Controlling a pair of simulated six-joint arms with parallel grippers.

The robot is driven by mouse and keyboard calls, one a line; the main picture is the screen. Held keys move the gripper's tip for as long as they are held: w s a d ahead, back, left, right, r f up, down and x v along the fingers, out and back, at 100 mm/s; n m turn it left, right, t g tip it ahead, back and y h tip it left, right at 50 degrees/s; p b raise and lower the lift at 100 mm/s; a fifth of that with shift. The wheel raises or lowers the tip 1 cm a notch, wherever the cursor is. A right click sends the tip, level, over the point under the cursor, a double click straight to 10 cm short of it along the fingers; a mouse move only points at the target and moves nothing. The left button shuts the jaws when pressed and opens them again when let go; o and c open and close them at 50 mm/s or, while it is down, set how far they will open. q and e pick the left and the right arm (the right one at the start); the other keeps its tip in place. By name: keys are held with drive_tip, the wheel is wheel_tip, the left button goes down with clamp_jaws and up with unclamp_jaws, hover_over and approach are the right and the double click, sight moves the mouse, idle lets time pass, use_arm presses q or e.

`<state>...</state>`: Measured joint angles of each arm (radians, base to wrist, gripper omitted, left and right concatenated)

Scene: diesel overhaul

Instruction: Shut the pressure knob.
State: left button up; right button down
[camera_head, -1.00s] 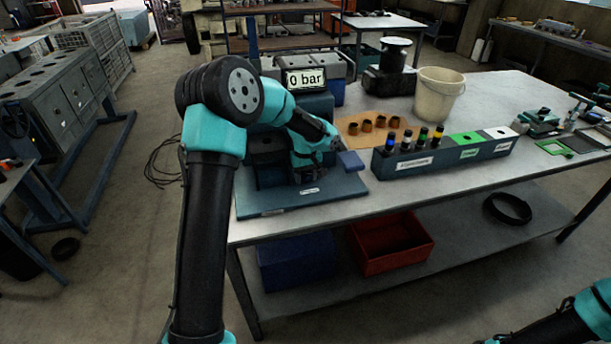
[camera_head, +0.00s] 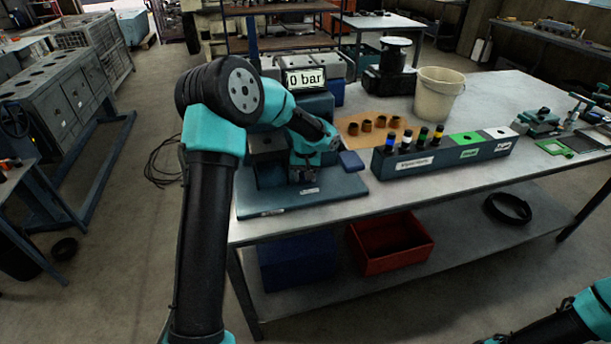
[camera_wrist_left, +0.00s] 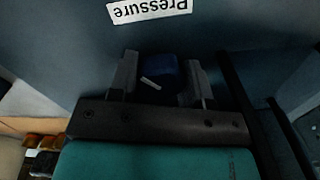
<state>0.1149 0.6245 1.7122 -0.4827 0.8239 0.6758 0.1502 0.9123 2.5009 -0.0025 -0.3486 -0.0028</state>
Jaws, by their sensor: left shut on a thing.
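The pressure knob (camera_wrist_left: 160,72) is a dark blue knob with a pale line on it, in the left wrist view. It sits below the upside-down "Pressure" label (camera_wrist_left: 148,10). My left gripper (camera_wrist_left: 158,80) has one finger on each side of the knob and is shut on it. In the head view my left gripper (camera_head: 308,175) is low at the front of the blue test stand (camera_head: 300,203), and my wrist hides the knob there. The display (camera_head: 305,79) on top of the stand reads 0 bar. My right gripper is outside the frames; only part of that arm shows at bottom right.
A blue rack (camera_head: 445,157) with several injectors stands right of the stand. A small blue pad (camera_head: 351,161), an orange mat (camera_head: 352,139) with several brown parts and a beige bucket (camera_head: 438,95) are nearby. The table's front edge runs below the stand.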

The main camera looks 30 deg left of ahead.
use_arm(q)
drive_tip(key=o, duration=0.9)
drive_tip(key=shift+r, duration=0.15)
wheel_tip(320, 180, up, 17)
drive_tip(key=shift+r, duration=0.1)
